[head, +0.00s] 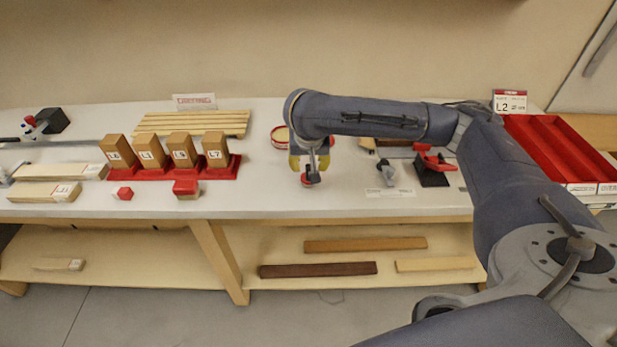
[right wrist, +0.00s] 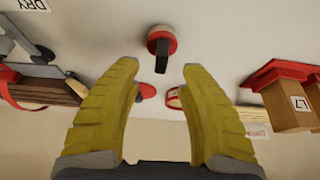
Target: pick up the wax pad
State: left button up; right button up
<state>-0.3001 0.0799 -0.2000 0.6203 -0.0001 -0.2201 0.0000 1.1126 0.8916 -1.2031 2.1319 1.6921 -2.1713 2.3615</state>
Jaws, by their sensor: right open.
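A small round red-and-pale pad with a dark upright handle, which looks like the wax pad (right wrist: 164,40), stands on the bench in the right wrist view. In the head view it shows partly (head: 306,182) just below my right gripper (head: 308,164), whose arm hides some of it. In the right wrist view my right gripper (right wrist: 158,75) has its yellow fingers spread, with nothing between the tips. The pad lies beyond the fingertips, apart from them. My left gripper is in neither view.
A round red tin (head: 279,138) stands close behind the gripper. Labelled wooden blocks (head: 183,150) in red holders stand to the left. A red-and-black tool (head: 432,165) is to the right, near a red tray (head: 560,150). The front bench edge is close.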

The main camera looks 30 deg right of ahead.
aim_at(309, 168)
jog(key=shift+x, duration=2.4)
jog(key=shift+a, duration=0.1)
grip_shut()
